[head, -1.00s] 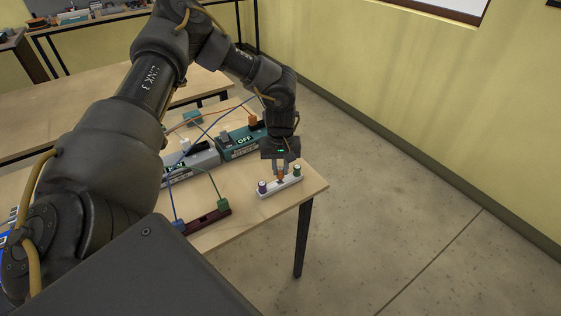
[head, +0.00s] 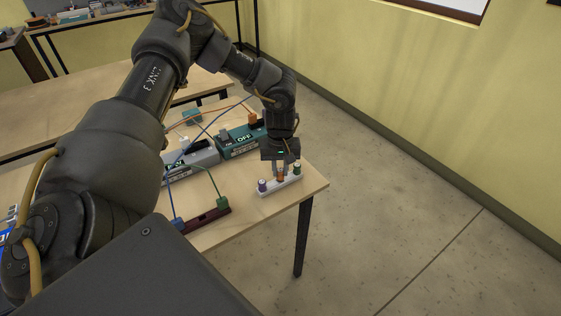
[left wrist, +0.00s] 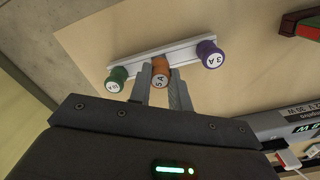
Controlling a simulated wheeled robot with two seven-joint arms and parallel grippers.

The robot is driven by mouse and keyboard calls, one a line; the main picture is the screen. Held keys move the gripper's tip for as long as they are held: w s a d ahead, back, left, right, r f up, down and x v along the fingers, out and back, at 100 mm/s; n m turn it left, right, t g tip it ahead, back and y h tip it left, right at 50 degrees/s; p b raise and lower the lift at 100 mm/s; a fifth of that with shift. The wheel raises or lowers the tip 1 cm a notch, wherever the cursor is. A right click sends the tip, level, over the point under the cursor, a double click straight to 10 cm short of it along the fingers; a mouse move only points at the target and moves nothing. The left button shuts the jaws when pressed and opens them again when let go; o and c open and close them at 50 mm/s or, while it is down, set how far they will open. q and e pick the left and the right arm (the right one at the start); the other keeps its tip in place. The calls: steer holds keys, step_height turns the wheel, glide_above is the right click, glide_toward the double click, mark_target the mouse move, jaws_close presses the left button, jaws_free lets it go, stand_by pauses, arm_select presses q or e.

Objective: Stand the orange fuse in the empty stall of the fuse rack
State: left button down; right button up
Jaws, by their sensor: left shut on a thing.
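The fuse rack (head: 268,193) is a narrow white bar near the table's right corner, with a purple fuse (head: 262,186) at one end and a green fuse (head: 297,168) at the other. The orange fuse (head: 280,176) is upright at the middle of the rack, between those two. My left gripper (head: 281,169) points down and is shut on the orange fuse. The left wrist view shows the orange fuse (left wrist: 160,70) between the two fingers (left wrist: 161,88), over the white rack (left wrist: 180,52). Its lower end is hidden, so I cannot tell how deep it sits. My right gripper is not in view.
A dark red block (head: 208,220) with blue and green leads lies left of the rack. A grey box (head: 195,160) and a teal box marked OFF (head: 240,142) stand behind it. The table edge is close to the rack's right end.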

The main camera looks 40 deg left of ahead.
arm_select(q)
steer(key=shift+f+b, duration=0.3)
steer(key=shift+f, duration=0.3)
steer(key=c, duration=1.2)
jaws_free()
step_height(320, 180, up, 8)
steer(key=p, duration=0.7)
steer(key=shift+r, duration=0.1)
